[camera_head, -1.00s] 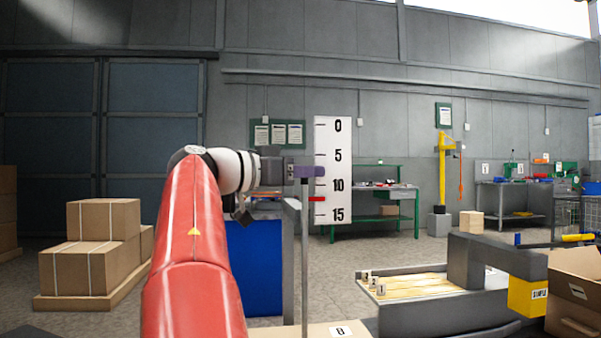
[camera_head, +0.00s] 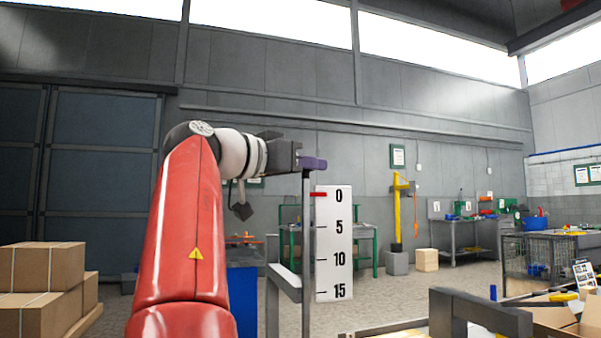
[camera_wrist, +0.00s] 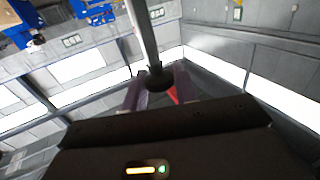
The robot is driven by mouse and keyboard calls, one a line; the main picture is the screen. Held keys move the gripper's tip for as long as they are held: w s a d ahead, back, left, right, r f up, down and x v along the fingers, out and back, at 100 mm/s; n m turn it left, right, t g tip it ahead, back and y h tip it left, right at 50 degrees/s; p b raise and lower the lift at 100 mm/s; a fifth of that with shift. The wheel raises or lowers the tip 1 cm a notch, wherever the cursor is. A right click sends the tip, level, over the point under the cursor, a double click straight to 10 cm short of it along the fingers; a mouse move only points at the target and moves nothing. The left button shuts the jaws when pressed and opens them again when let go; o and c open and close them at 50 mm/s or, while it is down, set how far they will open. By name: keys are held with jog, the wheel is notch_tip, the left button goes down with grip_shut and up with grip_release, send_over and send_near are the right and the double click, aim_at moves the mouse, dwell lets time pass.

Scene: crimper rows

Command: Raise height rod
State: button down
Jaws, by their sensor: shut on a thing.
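The height rod (camera_head: 306,235) is a thin grey upright rod beside a white scale board (camera_head: 338,270) marked 0, 5, 10 and 15. A red pointer (camera_head: 319,195) sits level with the 0 mark. My gripper (camera_head: 313,163), with purple fingers, is shut at the rod's top end. In the wrist view my gripper (camera_wrist: 158,84) has its fingers on either side of a dark round knob (camera_wrist: 157,78), with the rod (camera_wrist: 142,28) running away from it. The rod's lower end is out of view.
A grey beam frame (camera_head: 475,312) and an open cardboard box (camera_head: 560,310) stand at the lower right. Stacked cartons (camera_head: 40,270) are at the left. A blue cabinet (camera_head: 243,300) is behind my arm. The space above my gripper is clear.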

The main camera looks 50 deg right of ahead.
jog(key=shift+r, duration=0.3)
jog(key=c, duration=1.5)
grip_release()
jog(key=o, duration=0.4)
jog(key=shift+f, duration=0.1)
jog(key=shift+c, duration=0.2)
jog(key=w+a+b, duration=0.1)
jog(key=a, duration=0.6)
jog(key=shift+a, duration=0.4)
jog(key=shift+w, duration=0.1)
